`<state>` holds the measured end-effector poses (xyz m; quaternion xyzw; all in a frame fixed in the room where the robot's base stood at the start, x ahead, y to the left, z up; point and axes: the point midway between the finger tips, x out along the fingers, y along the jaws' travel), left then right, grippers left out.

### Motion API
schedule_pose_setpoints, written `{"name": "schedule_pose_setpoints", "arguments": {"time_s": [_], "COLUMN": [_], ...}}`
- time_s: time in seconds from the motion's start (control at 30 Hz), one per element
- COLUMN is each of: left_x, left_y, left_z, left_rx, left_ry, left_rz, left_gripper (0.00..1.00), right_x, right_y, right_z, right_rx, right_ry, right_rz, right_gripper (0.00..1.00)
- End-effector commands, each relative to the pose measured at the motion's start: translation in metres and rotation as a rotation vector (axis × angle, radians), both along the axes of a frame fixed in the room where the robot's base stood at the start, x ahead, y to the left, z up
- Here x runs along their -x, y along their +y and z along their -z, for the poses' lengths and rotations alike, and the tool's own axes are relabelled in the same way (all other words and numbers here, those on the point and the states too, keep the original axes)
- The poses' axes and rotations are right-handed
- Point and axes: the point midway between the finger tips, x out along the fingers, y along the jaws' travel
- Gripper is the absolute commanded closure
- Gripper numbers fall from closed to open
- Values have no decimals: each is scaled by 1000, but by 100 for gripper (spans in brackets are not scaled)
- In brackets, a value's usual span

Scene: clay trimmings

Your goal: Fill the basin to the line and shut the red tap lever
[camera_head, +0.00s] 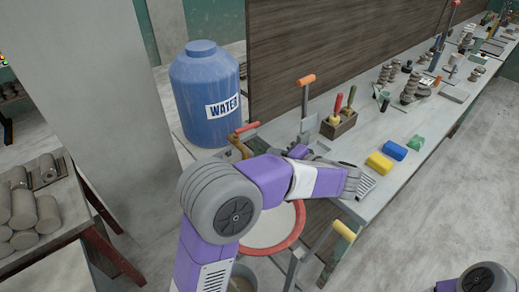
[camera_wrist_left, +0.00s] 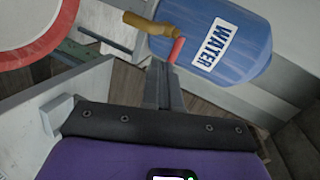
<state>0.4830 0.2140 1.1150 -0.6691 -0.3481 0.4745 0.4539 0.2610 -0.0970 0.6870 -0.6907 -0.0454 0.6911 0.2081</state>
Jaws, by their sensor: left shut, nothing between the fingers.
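A blue barrel marked WATER (camera_head: 207,98) stands left of the bench, with a brass tap (camera_head: 238,146) low on its side. The red tap lever (camera_head: 247,127) sits above the tap; it also shows in the wrist view (camera_wrist_left: 176,50). A round pale basin with a red rim (camera_head: 291,243) is partly hidden by my left arm; its rim shows in the wrist view (camera_wrist_left: 48,43). I cannot make out a fill line, water level or stream. My left gripper (camera_wrist_left: 160,68) is shut and empty, its tips close to the lever; I cannot tell whether they touch. My right gripper is out of view.
The long bench holds a wooden tool block (camera_head: 338,124), a yellow sponge (camera_head: 379,163), a blue sponge (camera_head: 393,150) and several clay pieces. A yellow-handled lever (camera_head: 344,230) stands right of the basin. Clay rolls (camera_head: 22,208) lie on a table at left.

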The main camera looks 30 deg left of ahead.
Motion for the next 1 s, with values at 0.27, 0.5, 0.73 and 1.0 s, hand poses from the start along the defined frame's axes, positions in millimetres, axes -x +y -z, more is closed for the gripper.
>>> {"name": "schedule_pose_setpoints", "arguments": {"time_s": [0.27, 0.5, 0.73, 1.0], "left_x": [-4, -15, -38, -62], "left_y": [-32, -13, 30, 72], "left_z": [9, 9, 16, 15], "left_rx": [-235, -246, -245, -245], "left_ry": [48, 50, 49, 48], "left_rz": [196, 200, 198, 200], "left_gripper": [100, 100, 100, 100], "right_x": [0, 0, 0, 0], "right_y": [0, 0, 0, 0], "right_z": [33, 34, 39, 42], "right_rx": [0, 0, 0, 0], "right_ry": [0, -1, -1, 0], "right_rz": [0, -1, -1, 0], "right_gripper": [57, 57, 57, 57]}}
